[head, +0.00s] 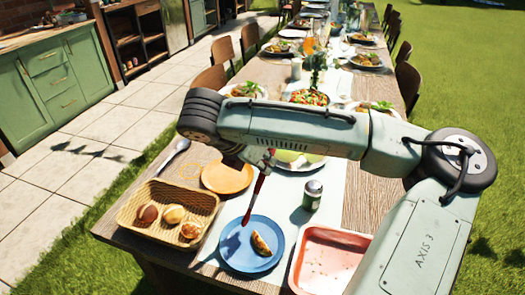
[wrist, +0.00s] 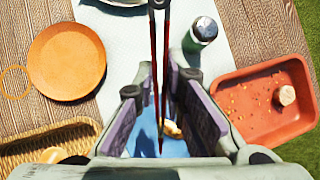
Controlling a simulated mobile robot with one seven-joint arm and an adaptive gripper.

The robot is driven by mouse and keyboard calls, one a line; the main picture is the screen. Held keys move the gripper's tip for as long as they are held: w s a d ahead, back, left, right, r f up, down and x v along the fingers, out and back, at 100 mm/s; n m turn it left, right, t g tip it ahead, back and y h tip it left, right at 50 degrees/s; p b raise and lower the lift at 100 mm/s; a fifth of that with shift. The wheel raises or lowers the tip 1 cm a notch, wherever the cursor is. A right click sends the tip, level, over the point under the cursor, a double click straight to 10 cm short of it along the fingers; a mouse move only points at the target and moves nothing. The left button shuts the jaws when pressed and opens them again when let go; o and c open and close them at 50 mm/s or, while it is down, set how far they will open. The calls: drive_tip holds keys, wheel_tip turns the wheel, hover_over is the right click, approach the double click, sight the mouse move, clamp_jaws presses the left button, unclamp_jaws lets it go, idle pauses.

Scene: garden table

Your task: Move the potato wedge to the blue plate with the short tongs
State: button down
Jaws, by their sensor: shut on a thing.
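The short tongs (wrist: 154,60) are dark red, with two thin arms. They hang tips down in my gripper (wrist: 163,85), whose fingers are closed around them. In the head view my gripper is mostly hidden behind my arm, while the tongs (head: 257,187) show below it, tips over the blue plate. The potato wedge (head: 261,243) lies on the blue plate (head: 240,262), a little right of the tong tips and seemingly apart from them. In the wrist view the wedge (wrist: 172,130) shows between my fingers, with part of the blue plate (wrist: 146,143) behind it.
A wicker basket (head: 150,235) with several food pieces stands left of the blue plate. An orange plate (head: 227,178) lies behind, and a shaker (head: 312,195) stands back right. A red tray (head: 338,236) with crumbs is close on the right. Set places fill the table further back.

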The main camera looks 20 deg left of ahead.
drive_tip(key=shift+f, duration=1.05)
drive_tip(key=c, duration=1.8)
unclamp_jaws()
wheel_tip(320, 180, up, 10)
drive_tip(key=shift+r, duration=0.1)
